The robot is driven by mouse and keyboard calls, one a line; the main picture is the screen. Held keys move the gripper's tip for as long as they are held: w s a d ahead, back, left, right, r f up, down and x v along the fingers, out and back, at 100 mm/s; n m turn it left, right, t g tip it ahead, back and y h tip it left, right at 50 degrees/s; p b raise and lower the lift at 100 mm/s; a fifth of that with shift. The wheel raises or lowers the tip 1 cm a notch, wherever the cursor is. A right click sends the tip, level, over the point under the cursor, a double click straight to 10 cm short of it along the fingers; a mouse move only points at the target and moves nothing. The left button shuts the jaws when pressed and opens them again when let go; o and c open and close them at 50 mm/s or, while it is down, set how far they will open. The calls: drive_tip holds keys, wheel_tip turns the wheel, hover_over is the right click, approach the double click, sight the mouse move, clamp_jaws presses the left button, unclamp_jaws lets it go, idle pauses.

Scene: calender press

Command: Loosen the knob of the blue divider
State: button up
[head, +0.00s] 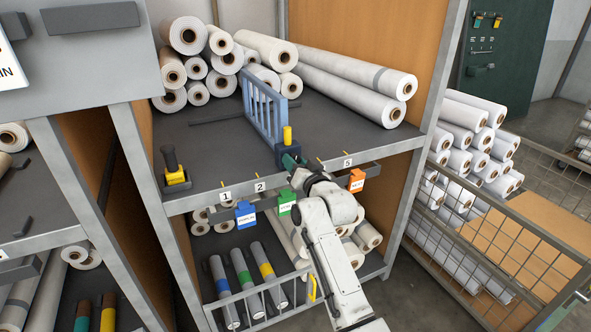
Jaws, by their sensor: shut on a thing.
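The blue divider (263,106) is a slatted blue panel standing upright on the dark upper shelf, right of the stacked white rolls. A dark blue block (283,153) with a yellow post (287,136) on top sits at its front end, by the shelf's front edge. My gripper (291,160) reaches up from below right and is at the front of this block. Its dark jaws are shut on the knob there, which they mostly hide. I cannot see how far the knob is turned.
Blue, green and orange tags (245,213) hang below the numbered shelf edge (225,194). Long white rolls (350,88) lie right of the divider. A wire mesh fence (470,255) stands at right.

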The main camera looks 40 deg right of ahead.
drive_tip(key=shift+d+f+n+b, duration=0.15)
drive_tip(key=shift+n+b, duration=0.35)
drive_tip(key=shift+n, duration=0.6)
drive_tip(key=o, duration=1.1)
drive_tip(key=shift+c, duration=0.2)
drive_tip(key=v, duration=1.1)
drive_tip(key=shift+w, duration=0.1)
